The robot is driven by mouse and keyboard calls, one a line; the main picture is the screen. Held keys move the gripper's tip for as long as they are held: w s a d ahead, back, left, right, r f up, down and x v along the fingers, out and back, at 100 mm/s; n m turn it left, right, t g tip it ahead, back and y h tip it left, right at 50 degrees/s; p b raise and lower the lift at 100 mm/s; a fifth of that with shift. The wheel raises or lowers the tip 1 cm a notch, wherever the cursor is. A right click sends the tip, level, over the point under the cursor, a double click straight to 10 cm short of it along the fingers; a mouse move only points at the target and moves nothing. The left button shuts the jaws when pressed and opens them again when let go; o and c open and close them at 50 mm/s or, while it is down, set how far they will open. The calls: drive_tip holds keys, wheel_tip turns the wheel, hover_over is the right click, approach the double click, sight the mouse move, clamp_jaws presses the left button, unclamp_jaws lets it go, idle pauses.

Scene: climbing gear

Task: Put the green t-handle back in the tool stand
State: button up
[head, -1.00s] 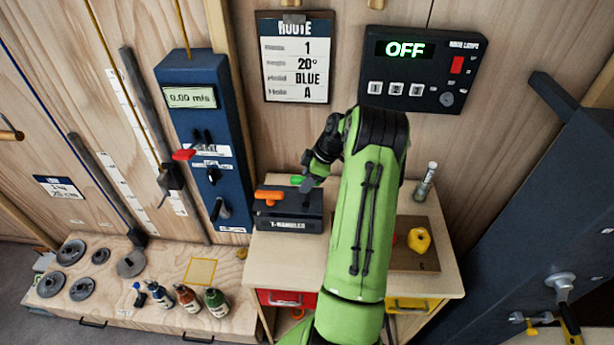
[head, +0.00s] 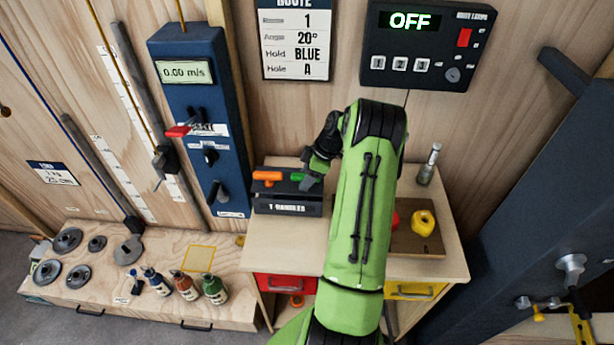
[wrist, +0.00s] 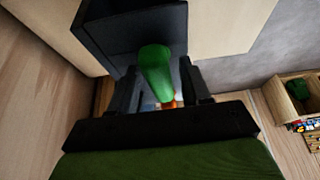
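The green t-handle (head: 304,177) sits upright at the top of the black tool stand (head: 288,208), level with the orange t-handle (head: 267,176) on its left. How deep its shaft sits is hidden. My gripper (head: 313,181) is at the right end of the green t-handle. In the wrist view, the green t-handle (wrist: 156,72) lies between the two fingers of my gripper (wrist: 158,80). The fingers look spread, with a narrow gap on each side of the grip. The dark stand (wrist: 115,30) is just beyond them.
The stand is on a wooden cabinet top (head: 262,236). A clear tube (head: 429,165) stands at the back right.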

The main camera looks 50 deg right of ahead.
drive_tip(key=shift+o, duration=0.7)
drive_tip(key=p+v, duration=0.1)
drive_tip(key=v, duration=1.4)
drive_tip(key=shift+r, duration=0.35)
drive_tip(key=shift+s, duration=0.1)
